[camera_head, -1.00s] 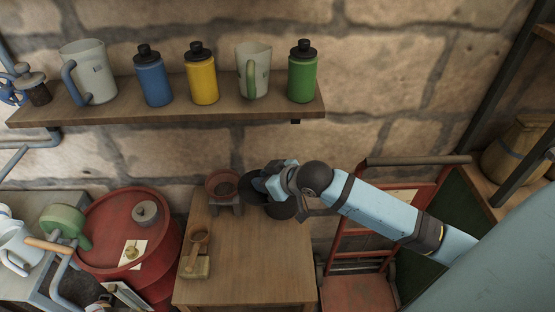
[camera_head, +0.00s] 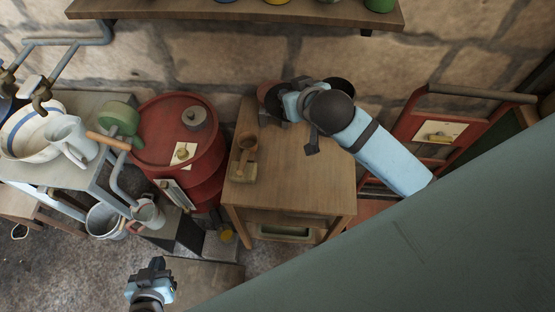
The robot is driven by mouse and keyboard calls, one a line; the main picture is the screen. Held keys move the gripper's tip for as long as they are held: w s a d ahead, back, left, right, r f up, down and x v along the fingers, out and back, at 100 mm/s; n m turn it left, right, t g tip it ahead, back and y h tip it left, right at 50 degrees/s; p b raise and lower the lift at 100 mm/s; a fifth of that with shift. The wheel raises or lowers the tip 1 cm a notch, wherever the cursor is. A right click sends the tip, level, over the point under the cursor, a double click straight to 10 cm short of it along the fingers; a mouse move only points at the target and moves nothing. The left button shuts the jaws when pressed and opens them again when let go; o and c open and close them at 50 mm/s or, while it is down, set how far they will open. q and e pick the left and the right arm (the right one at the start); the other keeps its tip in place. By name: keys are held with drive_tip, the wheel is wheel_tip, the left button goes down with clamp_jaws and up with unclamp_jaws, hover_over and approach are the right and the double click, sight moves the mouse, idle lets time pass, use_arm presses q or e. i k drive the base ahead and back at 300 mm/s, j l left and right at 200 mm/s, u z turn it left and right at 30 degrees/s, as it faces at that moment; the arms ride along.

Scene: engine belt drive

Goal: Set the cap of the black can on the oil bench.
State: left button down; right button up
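The small wooden bench (camera_head: 310,190), which I take for the oil bench, stands in the middle. My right gripper (camera_head: 290,103) is at its back edge, its fingers mostly hidden by its own body. A dark round thing (camera_head: 343,86) shows behind this gripper, perhaps the black can; its cap cannot be made out. A reddish round pot (camera_head: 268,92) is left of the gripper, partly covered. My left gripper (camera_head: 152,272) is low at the bottom left, above the floor and away from the bench; its finger gap is unclear.
A wooden scoop-like tool (camera_head: 246,155) lies on the bench's left. A red drum (camera_head: 165,135) with a grey knob stands left of it. A cluttered side table (camera_head: 95,105) is farther left. A shelf (camera_head: 180,9) runs above. The bench's front half is clear.

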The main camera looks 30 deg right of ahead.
sight(310, 179)
drive_tip(key=i+j, duration=0.1)
drive_tip(key=j, duration=0.35)
drive_tip(key=i+j, duration=0.1)
drive_tip(key=j, duration=0.35)
drive_tip(key=j+z, duration=0.15)
drive_tip(key=z, duration=1.25)
drive_tip(key=i+j, duration=0.05)
